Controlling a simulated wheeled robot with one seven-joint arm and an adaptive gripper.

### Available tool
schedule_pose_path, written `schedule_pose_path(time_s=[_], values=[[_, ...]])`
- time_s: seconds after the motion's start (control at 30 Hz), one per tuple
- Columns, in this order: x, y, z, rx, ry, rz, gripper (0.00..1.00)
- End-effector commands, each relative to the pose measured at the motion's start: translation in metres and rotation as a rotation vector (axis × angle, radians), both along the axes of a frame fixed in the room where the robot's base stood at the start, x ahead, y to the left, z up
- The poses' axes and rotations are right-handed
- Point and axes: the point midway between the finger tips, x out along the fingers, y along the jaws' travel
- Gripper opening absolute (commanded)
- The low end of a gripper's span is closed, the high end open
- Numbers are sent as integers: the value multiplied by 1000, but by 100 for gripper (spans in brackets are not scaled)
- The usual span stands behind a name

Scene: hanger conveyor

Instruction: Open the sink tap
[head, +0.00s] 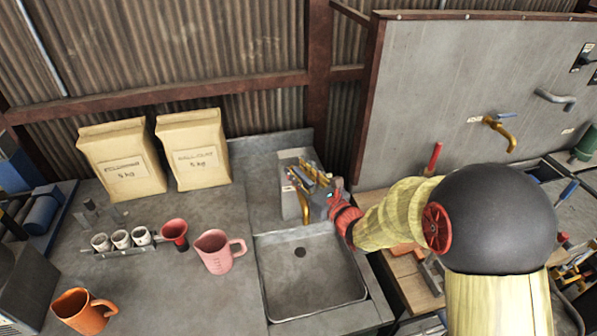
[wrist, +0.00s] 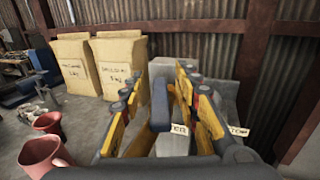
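The sink (head: 312,270) is a grey metal basin in the bench in the head view, empty, with a dark drain. Behind it stands a pale grey block (head: 288,203), with a brass spout seen beside it. My gripper (head: 308,180) is over this block, its yellow fingers hiding much of the tap. In the wrist view a dark blue tap lever (wrist: 160,105) stands between the spread fingers of my gripper (wrist: 170,85). Whether either finger touches the lever I cannot tell. Labels ending "ER" and reading "STOP" show partly behind the right finger. No water shows.
A pink jug (head: 219,251), a red cup (head: 174,233) and several small white cups (head: 121,239) stand left of the sink. An orange mug (head: 83,311) is at front left. Two paper bags (head: 193,150) stand at the back. A grey panel (head: 440,90) rises at right.

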Motion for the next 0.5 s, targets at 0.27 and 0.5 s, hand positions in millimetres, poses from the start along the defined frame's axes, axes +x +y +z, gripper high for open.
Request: schedule_pose_path(time_s=[0.27, 0.5], values=[[-31, -21, 0, 0, 0, -3, 32], [-71, -47, 0, -1, -1, -3, 32]])
